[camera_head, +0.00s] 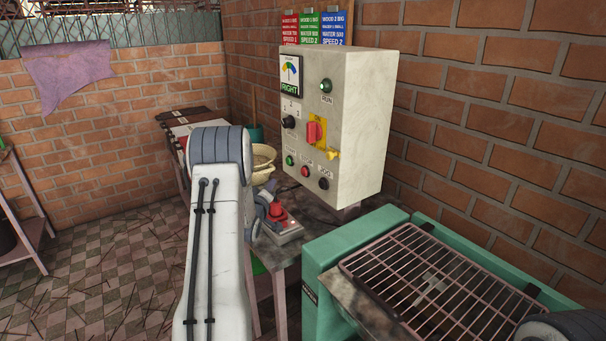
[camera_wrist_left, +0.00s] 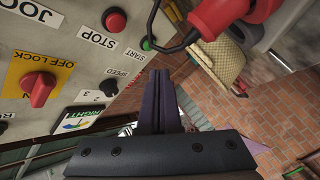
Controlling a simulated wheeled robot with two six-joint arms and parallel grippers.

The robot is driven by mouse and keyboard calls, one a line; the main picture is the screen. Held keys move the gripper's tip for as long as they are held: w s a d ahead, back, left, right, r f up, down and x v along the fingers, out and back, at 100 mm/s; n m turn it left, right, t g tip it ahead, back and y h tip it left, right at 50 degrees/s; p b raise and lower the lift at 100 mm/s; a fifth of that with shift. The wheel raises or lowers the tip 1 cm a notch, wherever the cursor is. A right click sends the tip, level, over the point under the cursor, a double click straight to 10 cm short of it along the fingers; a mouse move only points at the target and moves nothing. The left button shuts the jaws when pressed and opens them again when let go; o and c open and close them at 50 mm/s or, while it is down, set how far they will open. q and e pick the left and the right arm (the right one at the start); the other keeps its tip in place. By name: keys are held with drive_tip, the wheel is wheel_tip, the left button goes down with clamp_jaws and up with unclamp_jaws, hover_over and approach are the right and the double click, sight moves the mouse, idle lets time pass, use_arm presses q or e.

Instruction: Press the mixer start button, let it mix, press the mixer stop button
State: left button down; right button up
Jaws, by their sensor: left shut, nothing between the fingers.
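The grey control box (camera_head: 350,115) hangs at the brick wall in the head view. Its lower row has a green START button (camera_head: 290,160), a red STOP button (camera_head: 305,171) and a dark JOG button (camera_head: 323,183). In the left wrist view, the START button (camera_wrist_left: 147,44) and STOP button (camera_wrist_left: 115,20) show close up. My left gripper (camera_wrist_left: 158,73) is shut and empty, its tips just below the START button in that picture; I cannot tell whether they touch it. In the head view my left arm stands in front of the table, left of the box. My right gripper is out of view.
A red switch (camera_head: 314,131) on a yellow plate and a black knob (camera_head: 288,122) sit higher on the box. A green machine with a metal grille (camera_head: 430,280) fills the lower right. A pale bowl (camera_head: 262,163) stands behind my left arm. Tiled floor is open at left.

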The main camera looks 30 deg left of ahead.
sight(304, 172)
use_arm(q)
drive_tip(key=w+d, duration=0.3)
drive_tip(key=w, duration=0.5)
drive_tip(key=shift+d+b, duration=0.25)
drive_tip(key=shift+b, duration=0.05)
drive_tip(key=shift+w, duration=0.1)
drive_tip(key=shift+w, duration=0.1)
idle(1.8)
drive_tip(key=shift+w+d+b, duration=0.1)
drive_tip(key=shift+w+b, duration=0.2)
drive_tip(key=shift+w+d, duration=0.25)
drive_tip(key=shift+w, duration=0.25)
idle(0.6)
drive_tip(key=shift+s, duration=0.1)
drive_tip(key=shift+s+a+b, duration=0.35)
drive_tip(key=shift+s+b, duration=0.05)
drive_tip(key=shift+s, duration=0.35)
